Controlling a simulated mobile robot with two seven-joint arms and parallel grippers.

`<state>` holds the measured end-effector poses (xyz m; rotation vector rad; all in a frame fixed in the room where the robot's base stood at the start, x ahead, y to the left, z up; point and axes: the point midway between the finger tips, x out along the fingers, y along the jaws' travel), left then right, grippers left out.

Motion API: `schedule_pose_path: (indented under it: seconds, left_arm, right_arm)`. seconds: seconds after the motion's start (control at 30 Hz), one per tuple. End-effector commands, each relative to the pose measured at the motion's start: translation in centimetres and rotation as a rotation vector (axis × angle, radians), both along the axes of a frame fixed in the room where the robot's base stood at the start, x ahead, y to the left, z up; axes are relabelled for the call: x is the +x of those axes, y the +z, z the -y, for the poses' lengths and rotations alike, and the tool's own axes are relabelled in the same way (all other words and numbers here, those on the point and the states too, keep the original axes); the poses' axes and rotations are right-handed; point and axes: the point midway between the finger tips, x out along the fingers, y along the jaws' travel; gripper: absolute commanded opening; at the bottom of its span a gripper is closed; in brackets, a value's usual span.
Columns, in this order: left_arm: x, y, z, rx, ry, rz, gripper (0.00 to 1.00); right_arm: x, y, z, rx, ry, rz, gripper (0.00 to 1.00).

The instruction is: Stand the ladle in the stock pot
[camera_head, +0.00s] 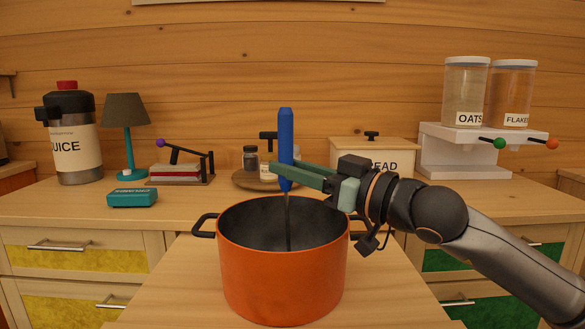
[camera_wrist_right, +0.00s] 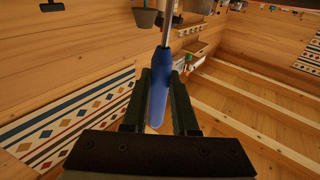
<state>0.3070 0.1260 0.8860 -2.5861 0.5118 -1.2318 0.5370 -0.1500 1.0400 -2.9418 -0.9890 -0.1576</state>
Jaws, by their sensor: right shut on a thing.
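The ladle (camera_head: 286,140) has a blue handle and a thin dark shaft. It stands upright, with its shaft going down into the orange stock pot (camera_head: 284,275). The ladle's lower end is hidden inside the pot. My right gripper (camera_head: 285,178) comes in from the right above the pot's rim and is shut on the lower part of the blue handle. In the right wrist view the blue handle (camera_wrist_right: 158,90) lies between the two fingers. My left gripper is not in view.
The pot stands on a wooden surface in front of the counter. Behind it are a round wooden tray (camera_head: 252,181) with jars, a bread box (camera_head: 372,158), a teal lamp (camera_head: 127,125), a juice dispenser (camera_head: 74,140) and a cereal dispenser (camera_head: 465,150). The counter between lamp and tray holds a small press-like device.

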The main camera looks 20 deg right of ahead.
Motion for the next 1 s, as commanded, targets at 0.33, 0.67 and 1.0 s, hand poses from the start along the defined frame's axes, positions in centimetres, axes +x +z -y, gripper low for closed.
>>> schedule_pose_path:
  seconds: [0.33, 0.67, 1.0]
  left_arm:
    - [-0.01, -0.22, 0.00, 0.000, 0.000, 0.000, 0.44]
    - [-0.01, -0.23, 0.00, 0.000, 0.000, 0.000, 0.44]
    - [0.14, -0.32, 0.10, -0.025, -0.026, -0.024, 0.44]
  right_arm:
    - [-0.02, -0.15, -0.01, 0.000, 0.000, 0.002, 0.31]
    - [-0.01, -0.18, 0.00, 0.001, 0.000, 0.001, 0.62]
    - [0.00, -0.24, 0.01, 0.000, 0.000, 0.000, 0.62]
